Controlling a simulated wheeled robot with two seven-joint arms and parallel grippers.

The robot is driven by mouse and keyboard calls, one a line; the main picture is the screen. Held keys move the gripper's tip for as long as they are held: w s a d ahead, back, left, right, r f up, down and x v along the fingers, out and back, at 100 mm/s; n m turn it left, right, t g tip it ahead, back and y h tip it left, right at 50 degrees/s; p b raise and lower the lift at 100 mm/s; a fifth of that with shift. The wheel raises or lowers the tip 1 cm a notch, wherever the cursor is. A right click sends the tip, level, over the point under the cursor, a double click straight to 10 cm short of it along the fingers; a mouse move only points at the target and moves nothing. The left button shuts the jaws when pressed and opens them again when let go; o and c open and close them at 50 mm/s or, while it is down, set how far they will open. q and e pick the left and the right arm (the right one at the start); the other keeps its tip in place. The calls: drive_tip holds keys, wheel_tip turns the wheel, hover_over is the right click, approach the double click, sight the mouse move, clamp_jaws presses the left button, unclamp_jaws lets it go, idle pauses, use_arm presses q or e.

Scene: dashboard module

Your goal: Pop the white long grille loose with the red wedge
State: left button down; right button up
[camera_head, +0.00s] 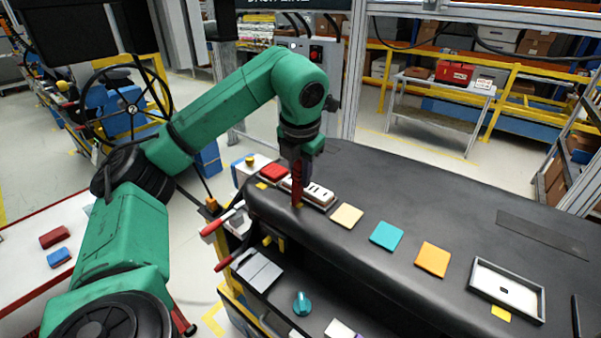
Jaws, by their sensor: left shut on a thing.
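The white long grille (318,194) lies on the dark dashboard top near its left end, with dark slots in its face. My left gripper (298,168) points down over it and is shut on the red wedge (297,186). The wedge hangs upright, with its lower end at the near left part of the grille. I cannot tell whether its tip touches the grille or stands just in front of it. The wedge and gripper hide part of the grille. My right gripper is not in view.
Cream (347,215), teal (386,235) and orange (432,259) squares lie along the dashboard (440,205). A framed white tray (507,289) is at the right. A red-topped piece (273,172) sits left of the grille. A teal knob (302,303) stands on the lower shelf.

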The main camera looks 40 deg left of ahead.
use_arm(q)
wheel_tip(320, 180, up, 2)
drive_tip(key=shift+w+r+p, duration=0.1)
drive_tip(key=shift+r+p, duration=0.05)
drive_tip(key=shift+p, duration=0.65)
wheel_tip(320, 180, up, 2)
drive_tip(key=shift+r+p, duration=0.25)
drive_tip(key=shift+p, duration=0.5)
drive_tip(key=shift+r, duration=0.95)
